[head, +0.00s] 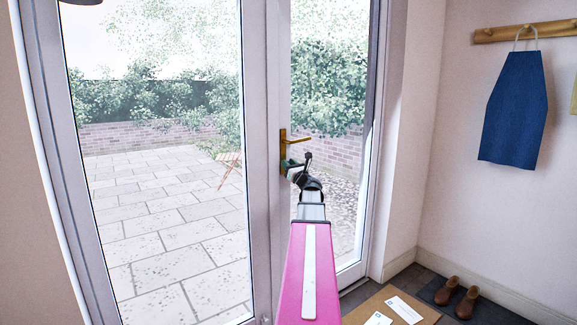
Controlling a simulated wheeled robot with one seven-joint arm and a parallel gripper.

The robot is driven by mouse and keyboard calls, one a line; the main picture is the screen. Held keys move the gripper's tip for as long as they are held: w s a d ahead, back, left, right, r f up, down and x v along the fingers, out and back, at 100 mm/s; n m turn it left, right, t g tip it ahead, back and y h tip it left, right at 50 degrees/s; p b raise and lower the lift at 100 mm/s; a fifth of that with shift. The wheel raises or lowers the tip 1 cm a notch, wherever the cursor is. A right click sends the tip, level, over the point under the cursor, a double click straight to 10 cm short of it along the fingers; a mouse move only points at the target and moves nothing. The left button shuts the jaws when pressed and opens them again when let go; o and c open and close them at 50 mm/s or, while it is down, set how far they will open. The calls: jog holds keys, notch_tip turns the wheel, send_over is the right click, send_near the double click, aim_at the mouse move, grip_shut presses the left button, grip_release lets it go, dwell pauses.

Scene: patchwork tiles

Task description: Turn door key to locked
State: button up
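A white-framed glass door (274,215) stands in front of me. Its brass lever handle (284,142) sits on a narrow brass plate, with the lever pointing right and roughly level. My gripper (290,168) is at the lower part of this plate, just below the lever, at the end of my pink arm. The key and the keyhole cannot be made out; the gripper covers that spot.
A blue apron (515,108) hangs from a wooden peg rail (525,32) on the right wall. Brown shoes (467,303) stand on a dark mat at lower right. Envelopes (404,309) lie on a brown doormat (372,308). A paved patio shows through the glass.

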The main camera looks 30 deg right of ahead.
grip_shut()
jog(key=shift+n+y, duration=0.4)
jog(key=n+y, duration=0.1)
jog(key=n, duration=0.2)
jog(key=n+g+y, duration=0.1)
jog(key=n+y, duration=0.1)
jog(key=n, duration=0.1)
jog(key=shift+w+n, duration=0.1)
jog(key=shift+n, duration=0.2)
jog(key=n+g+y, duration=0.1)
jog(key=n, duration=0.2)
jog(key=n+g+y, duration=0.1)
jog(key=n, duration=0.2)
jog(key=shift+a, duration=0.15)
jog(key=shift+a+f+n+g+y, duration=0.15)
jog(key=shift+n+g, duration=0.45)
jog(key=shift+n, duration=0.9)
jog(key=shift+d+n+g+y, duration=0.1)
jog(key=shift+n+g, duration=0.5)
jog(key=shift+n, duration=0.9)
jog(key=shift+a+f+n+g+y, duration=0.15)
jog(key=shift+n+g, duration=0.45)
jog(key=shift+n, duration=0.9)
jog(key=shift+d+r, duration=0.1)
